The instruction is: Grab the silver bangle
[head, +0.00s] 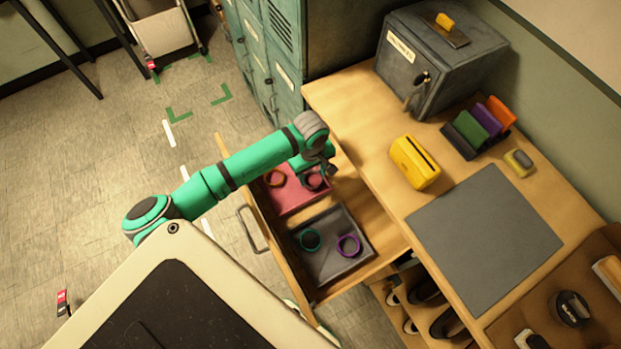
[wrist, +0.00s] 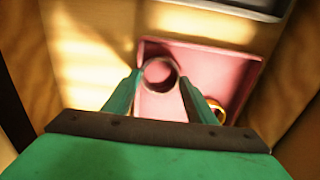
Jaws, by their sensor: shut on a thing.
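The silver bangle (wrist: 160,73) is a greyish ring between the two fingertips of my gripper (wrist: 160,88) in the wrist view. My gripper is shut on it, over the pink tray (wrist: 205,68). In the head view my gripper (head: 320,170) is down in the open drawer at the tray's right part, with the bangle (head: 313,181) just below it, partly hidden. I cannot tell whether the bangle still touches the tray.
A gold bangle (head: 275,178) lies in the pink tray; it also shows beside my right finger (wrist: 217,112). A grey tray (head: 330,268) in the drawer holds a teal bangle (head: 310,240) and a purple one (head: 349,245). Drawer walls and the desk (head: 350,120) are close.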

